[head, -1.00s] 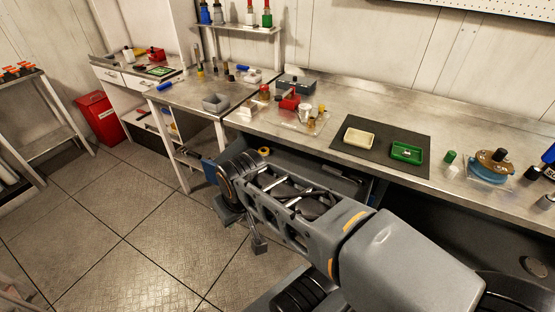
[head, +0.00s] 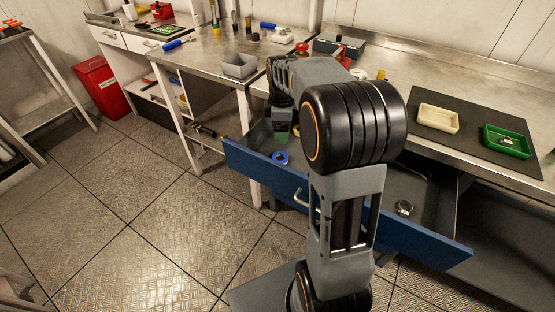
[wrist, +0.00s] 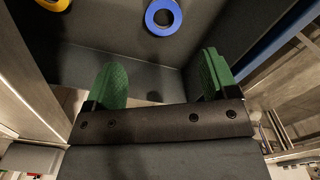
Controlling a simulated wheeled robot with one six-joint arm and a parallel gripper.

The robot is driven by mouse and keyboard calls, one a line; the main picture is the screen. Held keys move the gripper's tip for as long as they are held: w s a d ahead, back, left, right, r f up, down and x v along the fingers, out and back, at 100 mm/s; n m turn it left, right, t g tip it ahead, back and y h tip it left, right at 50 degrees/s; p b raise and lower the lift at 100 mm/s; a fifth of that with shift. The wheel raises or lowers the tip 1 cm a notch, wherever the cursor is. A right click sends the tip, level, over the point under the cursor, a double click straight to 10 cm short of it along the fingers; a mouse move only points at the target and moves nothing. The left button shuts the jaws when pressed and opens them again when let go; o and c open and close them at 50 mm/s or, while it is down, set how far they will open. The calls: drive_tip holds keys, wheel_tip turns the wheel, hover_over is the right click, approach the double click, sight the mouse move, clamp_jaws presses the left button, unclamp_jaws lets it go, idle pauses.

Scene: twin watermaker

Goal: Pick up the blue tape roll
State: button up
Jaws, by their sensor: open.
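The blue tape roll (head: 281,163) lies flat in the left part of the open blue-fronted drawer (head: 254,165). In the wrist view the blue tape roll (wrist: 163,31) shows as a ring at the top, on the dark drawer floor. My gripper (head: 281,137) hangs over the drawer, close to the roll. In the wrist view my gripper (wrist: 163,65) has its two green fingers wide apart with nothing between them. The roll is beyond the fingertips, roughly centred between them. No contact shows.
A yellow roll (wrist: 66,4) lies in the drawer to the left of the blue one. The drawer front rises close beside the right finger. A small metal part (head: 404,208) lies in the drawer's right part. A grey bin (head: 239,67) stands on the bench above.

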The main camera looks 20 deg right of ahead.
hover_over(282, 155)
drive_tip(key=s, duration=0.1)
wheel_tip(282, 155, down, 6)
drive_tip(key=shift+r+b, duration=0.1)
drive_tip(key=shift+b, duration=0.3)
drive_tip(key=shift+s+a+f+b, duration=0.15)
drive_tip(key=shift+f+b, duration=0.2)
drive_tip(key=shift+f, duration=1.05)
drive_tip(key=shift+s+a+f+b, duration=0.15)
drive_tip(key=shift+f+b, duration=0.15)
drive_tip(key=shift+f, duration=1.1)
drive_tip(key=c, duration=1)
